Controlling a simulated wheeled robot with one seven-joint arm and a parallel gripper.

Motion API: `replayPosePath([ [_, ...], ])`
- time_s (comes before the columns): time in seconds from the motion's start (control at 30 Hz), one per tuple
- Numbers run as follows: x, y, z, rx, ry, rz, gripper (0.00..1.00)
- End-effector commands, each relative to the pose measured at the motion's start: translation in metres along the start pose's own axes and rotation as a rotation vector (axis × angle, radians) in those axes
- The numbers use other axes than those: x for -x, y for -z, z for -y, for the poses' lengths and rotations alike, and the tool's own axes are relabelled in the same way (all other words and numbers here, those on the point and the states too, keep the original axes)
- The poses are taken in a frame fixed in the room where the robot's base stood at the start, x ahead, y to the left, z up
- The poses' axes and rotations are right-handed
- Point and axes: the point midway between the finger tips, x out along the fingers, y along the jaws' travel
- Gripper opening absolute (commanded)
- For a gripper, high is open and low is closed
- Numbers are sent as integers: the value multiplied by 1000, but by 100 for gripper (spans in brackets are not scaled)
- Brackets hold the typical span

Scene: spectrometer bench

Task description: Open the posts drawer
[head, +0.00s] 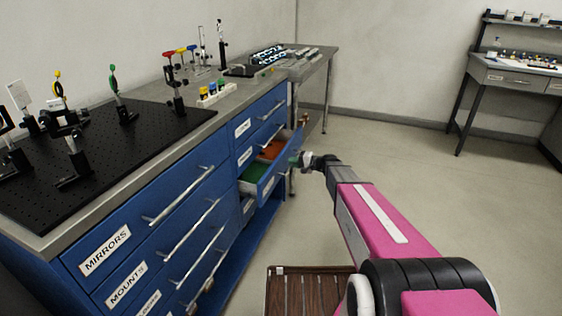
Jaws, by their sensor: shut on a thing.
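An open blue drawer (281,172) juts out from the far part of the blue cabinet. Green and orange-red areas show inside it. Its front has a white label too small to read, so I cannot tell whether it is the posts drawer. My gripper (303,160) is at this drawer's front, shut on what appears to be its handle. The handle itself is mostly hidden by the gripper. My pink arm reaches to it from the lower right.
Nearer drawers labelled MIRRORS (105,250) and MOUNTS (127,284) look closed, with long protruding handles. A black breadboard (150,140) with optics mounts lies on the cabinet top. Open floor (400,150) lies right of the cabinet. A desk (510,78) stands at the far right.

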Motion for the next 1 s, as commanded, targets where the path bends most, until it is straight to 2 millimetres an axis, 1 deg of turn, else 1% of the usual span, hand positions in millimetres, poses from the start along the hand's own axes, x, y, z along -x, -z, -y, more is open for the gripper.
replayPosePath([
  [0.03,17,-1,-3,0,-1,-3,0],
  [0.6,173,0,-35,-2,-1,-4,0],
  [0.8,226,0,-45,-1,-1,-3,0],
  [1.0,269,0,-54,-1,-2,-2,0],
])
